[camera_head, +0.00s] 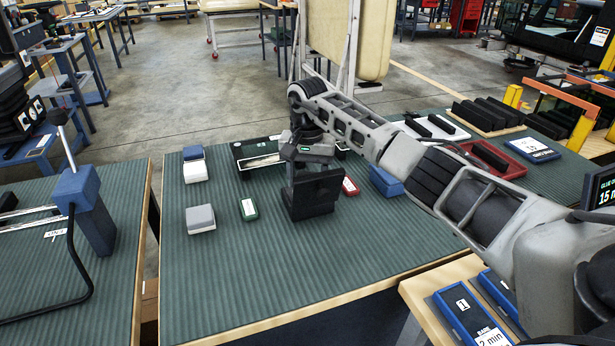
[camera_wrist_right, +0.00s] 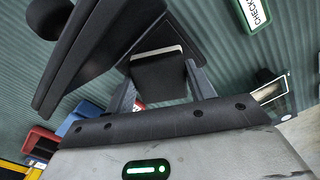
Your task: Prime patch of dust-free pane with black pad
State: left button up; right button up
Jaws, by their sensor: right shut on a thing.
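My right gripper (camera_head: 310,172) is over the middle of the green work table. In the right wrist view it is shut on a black pad-like block (camera_wrist_right: 159,74) with a pale far edge. My left gripper is not in view.
A green tag (camera_head: 249,209), a grey-topped block (camera_head: 201,217), a blue-topped block (camera_head: 195,170) and a blue box (camera_head: 386,181) surround the gripper. A red tray (camera_head: 530,147) lies at the right. The table's front left is clear. A blue post (camera_head: 88,205) stands on the left table.

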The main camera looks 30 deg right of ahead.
jog(key=shift+f+b, duration=0.45)
jog(key=shift+f, duration=0.15)
dwell(1.6)
jog(key=shift+r, duration=0.1)
jog(key=shift+r+p, duration=2.5)
jog(key=shift+r, duration=1)
